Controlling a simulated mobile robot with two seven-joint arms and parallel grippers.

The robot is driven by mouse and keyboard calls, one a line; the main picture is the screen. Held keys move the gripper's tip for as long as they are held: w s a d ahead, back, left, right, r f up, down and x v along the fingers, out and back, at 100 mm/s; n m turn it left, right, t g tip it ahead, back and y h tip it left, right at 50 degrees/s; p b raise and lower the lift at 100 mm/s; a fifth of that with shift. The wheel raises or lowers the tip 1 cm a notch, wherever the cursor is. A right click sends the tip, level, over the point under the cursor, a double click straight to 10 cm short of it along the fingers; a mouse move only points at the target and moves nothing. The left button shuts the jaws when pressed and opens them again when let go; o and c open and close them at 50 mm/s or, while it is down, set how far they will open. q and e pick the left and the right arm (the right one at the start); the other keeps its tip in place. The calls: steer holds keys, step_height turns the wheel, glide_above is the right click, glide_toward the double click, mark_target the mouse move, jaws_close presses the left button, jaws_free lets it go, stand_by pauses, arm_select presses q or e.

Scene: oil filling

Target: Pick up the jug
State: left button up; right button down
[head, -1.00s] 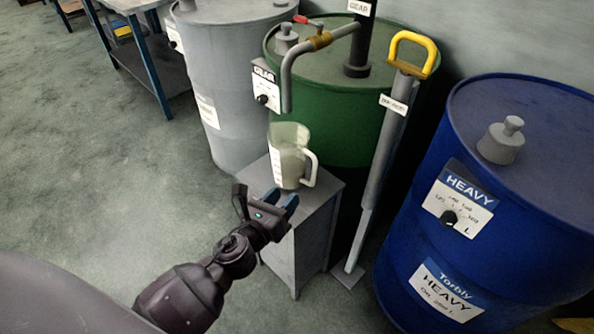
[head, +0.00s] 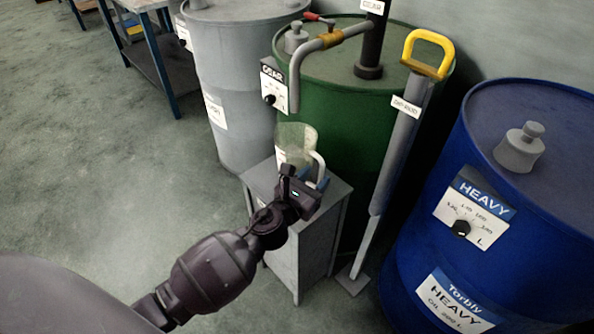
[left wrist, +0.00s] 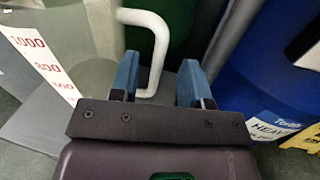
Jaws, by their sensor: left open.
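The jug (head: 294,139) is clear with a white handle and stands upright on a small grey cabinet (head: 334,191), under the spout of the green drum's pump. In the left wrist view the jug (left wrist: 75,45) shows red measure marks at the left, and its white handle (left wrist: 158,50) rises just beyond the fingertips. My left gripper (head: 305,180) is open, in front of the jug, hiding its lower part. Its blue fingers (left wrist: 158,80) are apart, with the handle's lower end showing between them near the left finger. I cannot tell whether they touch. My right gripper is not in view.
A green drum (head: 335,95) with a pump spout (head: 294,85) stands behind the cabinet. A grey drum (head: 235,80) is at left, a blue drum (head: 540,190) at right. A yellow-handled pole (head: 400,140) stands close right of the cabinet. The floor at left (head: 90,190) is clear.

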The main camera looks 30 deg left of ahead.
mark_target(320, 173)
arm_select(q)
steer(key=shift+w+d+f, duration=0.1)
steer(key=shift+w, duration=0.8)
steer(key=shift+w+d+f, duration=0.1)
steer(key=shift+w, duration=0.75)
steer(key=shift+r, duration=0.1)
jaws_close()
